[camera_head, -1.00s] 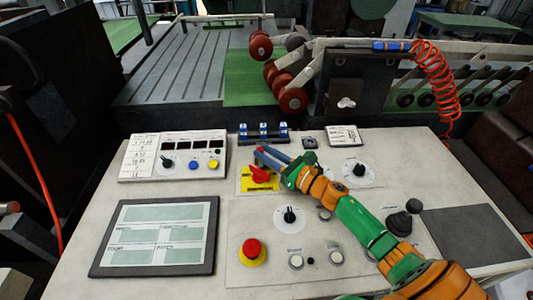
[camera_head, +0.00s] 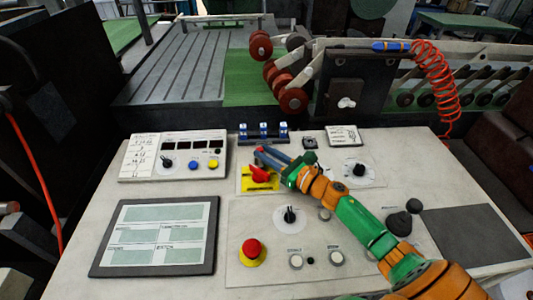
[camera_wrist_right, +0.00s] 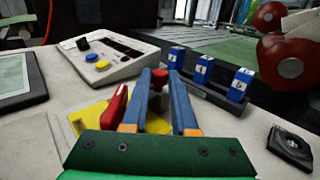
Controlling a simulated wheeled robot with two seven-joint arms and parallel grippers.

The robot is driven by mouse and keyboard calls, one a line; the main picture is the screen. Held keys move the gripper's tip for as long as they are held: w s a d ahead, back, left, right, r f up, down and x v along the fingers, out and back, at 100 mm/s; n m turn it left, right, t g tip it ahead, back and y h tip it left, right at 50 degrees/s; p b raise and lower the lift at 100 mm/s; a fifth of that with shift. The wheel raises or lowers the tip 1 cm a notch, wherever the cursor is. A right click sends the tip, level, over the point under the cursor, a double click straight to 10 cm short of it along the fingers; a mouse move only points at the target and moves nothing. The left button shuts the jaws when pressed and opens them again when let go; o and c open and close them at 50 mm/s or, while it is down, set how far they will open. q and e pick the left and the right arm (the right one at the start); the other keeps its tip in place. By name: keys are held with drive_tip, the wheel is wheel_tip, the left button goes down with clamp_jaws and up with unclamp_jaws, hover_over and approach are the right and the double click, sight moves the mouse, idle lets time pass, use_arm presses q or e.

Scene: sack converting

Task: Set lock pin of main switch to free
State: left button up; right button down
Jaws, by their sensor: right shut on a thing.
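The main switch has a red handle (camera_head: 259,175) on a yellow plate (camera_head: 245,185) on the sloping console. In the right wrist view the red handle (camera_wrist_right: 115,104) stands just left of my fingers, over the yellow plate (camera_wrist_right: 92,118). My right gripper (camera_head: 263,155) reaches in from the right over the back of the plate. In the wrist view its blue fingers (camera_wrist_right: 160,83) close around a small pin with a dark red top (camera_wrist_right: 158,78), which appears to be the lock pin. The fingers hide its lower part. My left gripper is not in view.
Behind the plate stands a dark rack with blue numbered tags (camera_head: 263,132). A button box (camera_head: 175,156) is at left, a flat screen (camera_head: 155,235) at front left, and a red emergency button (camera_head: 252,250) in front. A black knob (camera_head: 289,215) lies below the arm.

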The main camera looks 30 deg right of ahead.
drive_tip(key=w+b, duration=0.1)
drive_tip(key=w+d+b, duration=0.1)
drive_tip(key=b, duration=0.1)
drive_tip(key=shift+w+d+f, duration=0.15)
drive_tip(key=shift+w+f, duration=0.05)
drive_tip(key=shift+w, duration=0.15)
drive_tip(key=shift+r, duration=0.3)
drive_tip(key=c, duration=0.7)
unclamp_jaws()
drive_tip(key=shift+w, duration=0.1)
drive_tip(key=shift+f, duration=0.1)
drive_tip(key=shift+s+d+f, duration=0.15)
drive_tip(key=shift+s+d, duration=0.05)
drive_tip(key=shift+s, duration=0.25)
drive_tip(key=b+v, duration=0.1)
drive_tip(key=v, duration=0.4)
drive_tip(key=shift+b, duration=0.3)
drive_tip(key=shift+s+d, duration=0.2)
drive_tip(key=shift+s, duration=0.3)
